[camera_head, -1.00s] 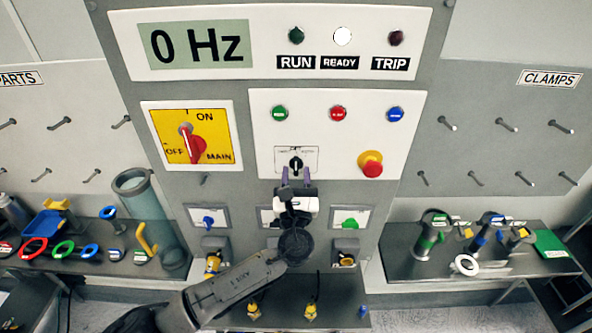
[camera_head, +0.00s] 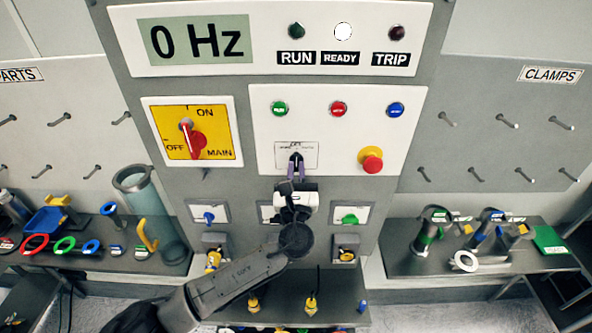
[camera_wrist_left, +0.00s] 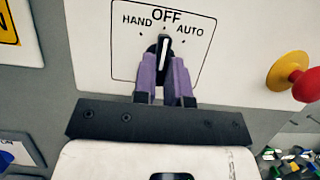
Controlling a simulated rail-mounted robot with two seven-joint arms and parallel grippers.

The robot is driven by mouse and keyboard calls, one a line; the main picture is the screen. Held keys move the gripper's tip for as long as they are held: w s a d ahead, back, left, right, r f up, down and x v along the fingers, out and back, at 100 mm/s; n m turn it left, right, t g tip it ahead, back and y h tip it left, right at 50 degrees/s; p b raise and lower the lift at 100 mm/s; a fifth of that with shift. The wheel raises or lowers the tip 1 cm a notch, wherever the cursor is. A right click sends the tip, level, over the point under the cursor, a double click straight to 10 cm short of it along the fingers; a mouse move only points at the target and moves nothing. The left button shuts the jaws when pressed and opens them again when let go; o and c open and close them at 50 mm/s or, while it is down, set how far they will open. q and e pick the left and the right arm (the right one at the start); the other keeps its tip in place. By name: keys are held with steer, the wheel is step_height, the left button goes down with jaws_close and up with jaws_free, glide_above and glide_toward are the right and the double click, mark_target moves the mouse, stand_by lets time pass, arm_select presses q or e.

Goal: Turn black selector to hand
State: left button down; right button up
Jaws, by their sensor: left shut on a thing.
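The black selector (camera_wrist_left: 163,46) sits on a white plate marked HAND, OFF and AUTO (camera_wrist_left: 196,38). Its white pointer line stands nearly upright, towards OFF, with HAND to its left. My left gripper (camera_wrist_left: 164,70) has its purple fingers on both sides of the knob and is shut on it. In the head view the selector (camera_head: 296,158) is largely covered by the fingers of my left gripper (camera_head: 296,170). My right gripper is not in view.
A red emergency button on a yellow base (camera_head: 371,160) stands out right of the selector. The red main switch (camera_head: 193,140) is to the left. The white READY lamp (camera_head: 343,33) is lit, and the display (camera_head: 196,43) reads 0 Hz. Blue (camera_head: 208,217) and green (camera_head: 350,218) handles are below.

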arm_select(q)
steer(key=shift+f+n+y+b, duration=0.15)
steer(key=shift+n+y+b, duration=0.45)
steer(key=shift+n+b, duration=0.25)
steer(key=n+y+b, duration=0.2)
steer(key=n+b, duration=0.1)
steer(key=n, duration=0.1)
steer(key=shift+d+n+b, duration=0.1)
steer(key=shift+n+b, duration=0.15)
steer(key=shift+b, duration=0.15)
steer(key=n+g+y+b, duration=0.1)
steer(key=n+y+b, duration=0.1)
steer(key=n, duration=0.2)
steer(key=shift+w+r+n+g+y+b, duration=0.15)
steer(key=shift+n+g+y+b, duration=0.15)
steer(key=shift+n, duration=0.35)
steer(key=shift+s+r+n+g+y+b, duration=0.1)
steer(key=shift+r+n+g+y+b, duration=0.1)
steer(key=shift+n+b, duration=0.35)
steer(key=shift+n, duration=0.3)
